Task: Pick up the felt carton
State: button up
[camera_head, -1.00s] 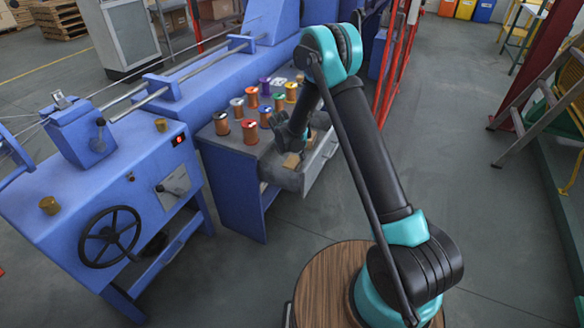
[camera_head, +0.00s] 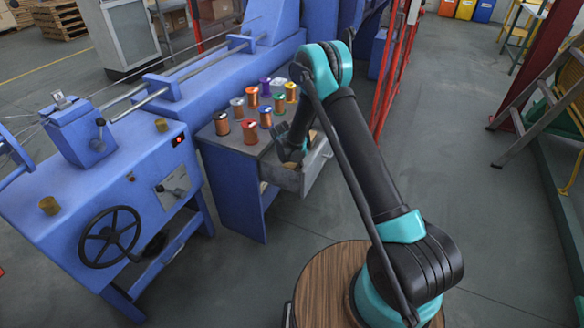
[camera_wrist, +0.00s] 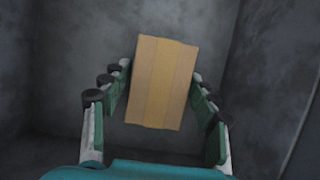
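The felt carton (camera_wrist: 162,82) is a small tan box with a lighter band. In the wrist view it lies between the fingertips of my gripper (camera_wrist: 160,72), slightly turned. The fingers are spread on either side of it, and I see a narrow gap on its left; its right edge is very close to the right fingertip. In the head view my gripper (camera_head: 288,158) reaches down into the open grey drawer (camera_head: 285,180) of the blue cabinet. The carton is hidden there behind the gripper and drawer front.
Several wire spools (camera_head: 250,131) stand on the cabinet top (camera_head: 228,142), close to the left of my arm. The blue strander machine (camera_head: 110,190) with a black handwheel is at left. Red posts (camera_head: 388,85) rise behind my arm.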

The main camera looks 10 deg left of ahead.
jog(key=c, duration=0.8)
jog(key=shift+r, duration=0.1)
